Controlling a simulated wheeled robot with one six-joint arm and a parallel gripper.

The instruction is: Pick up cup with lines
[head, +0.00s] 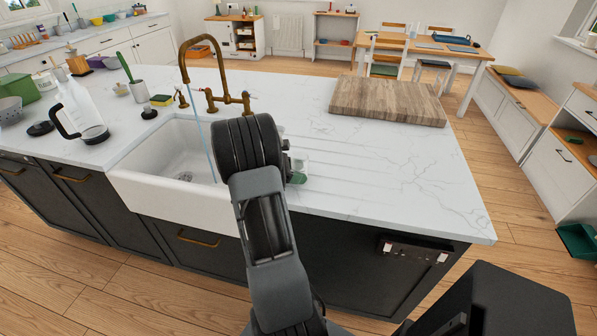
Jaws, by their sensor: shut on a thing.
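My arm reaches over the front of the island, and its dark wrist hides most of my gripper (288,162). A small pale, clear-looking cup with green on it (300,170) shows just right of the wrist, at the gripper, over the counter right of the sink. My gripper is shut on this cup. Only part of the cup shows, and I cannot make out lines on it. I cannot tell whether it touches the counter.
The white sink (178,165) with a brass faucet (212,80) is left of my wrist. A wooden board (388,101) lies at the back right. A clear kettle (82,112) stands at left. The marble counter (400,165) is clear at right.

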